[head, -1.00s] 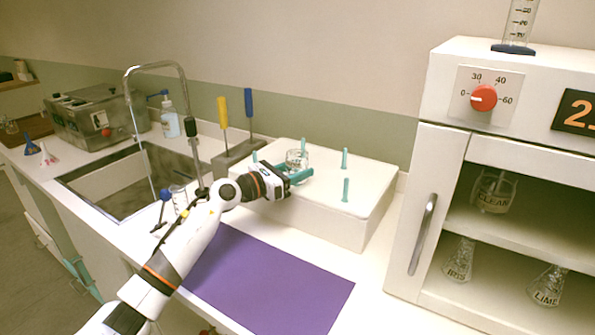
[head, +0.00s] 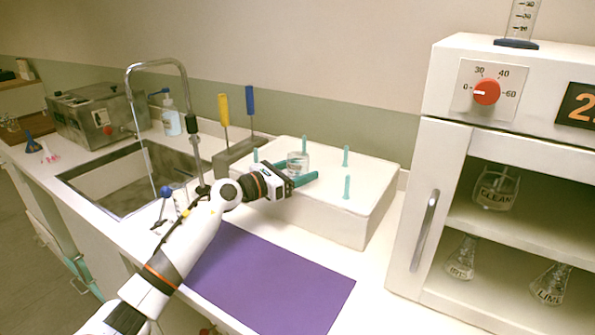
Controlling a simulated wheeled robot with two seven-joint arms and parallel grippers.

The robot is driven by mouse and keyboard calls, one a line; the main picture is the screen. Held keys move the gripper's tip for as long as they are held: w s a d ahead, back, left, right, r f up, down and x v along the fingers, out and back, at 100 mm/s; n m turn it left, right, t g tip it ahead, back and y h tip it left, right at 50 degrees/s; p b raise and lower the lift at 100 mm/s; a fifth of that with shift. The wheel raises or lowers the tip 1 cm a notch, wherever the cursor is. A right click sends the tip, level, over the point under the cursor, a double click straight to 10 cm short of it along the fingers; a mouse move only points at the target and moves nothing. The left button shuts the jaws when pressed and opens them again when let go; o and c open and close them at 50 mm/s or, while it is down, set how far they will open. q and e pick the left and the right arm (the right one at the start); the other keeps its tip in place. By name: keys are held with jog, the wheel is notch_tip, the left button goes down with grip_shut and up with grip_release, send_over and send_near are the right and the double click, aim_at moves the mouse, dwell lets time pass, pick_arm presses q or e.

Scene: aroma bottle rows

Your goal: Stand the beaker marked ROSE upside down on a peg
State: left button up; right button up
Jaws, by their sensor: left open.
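A small clear glass beaker (head: 299,160) is at the white peg block (head: 350,228), just beyond and between the fingers of my left gripper (head: 298,172). The gripper is open, its teal fingers spread on either side of the glass. The beaker's marking is not readable here, and I cannot tell which way up it is. Teal pegs stand on the block: one at the back right (head: 345,156), one at the front right (head: 347,187), one at the back (head: 304,145) and one at the left (head: 255,155). My right gripper is not in view.
A purple mat (head: 265,280) lies bare on the counter in front. A sink (head: 125,185) with a tall tap is at left. A white cabinet (head: 405,215) at right holds a CLEAN beaker (head: 496,190) and two flasks. Yellow (head: 223,110) and blue (head: 250,100) handled tools stand behind.

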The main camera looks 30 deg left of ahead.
pick_arm(q)
notch_tip(320, 180, up, 10)
jog(key=shift+p, duration=0.5)
dwell(0.3)
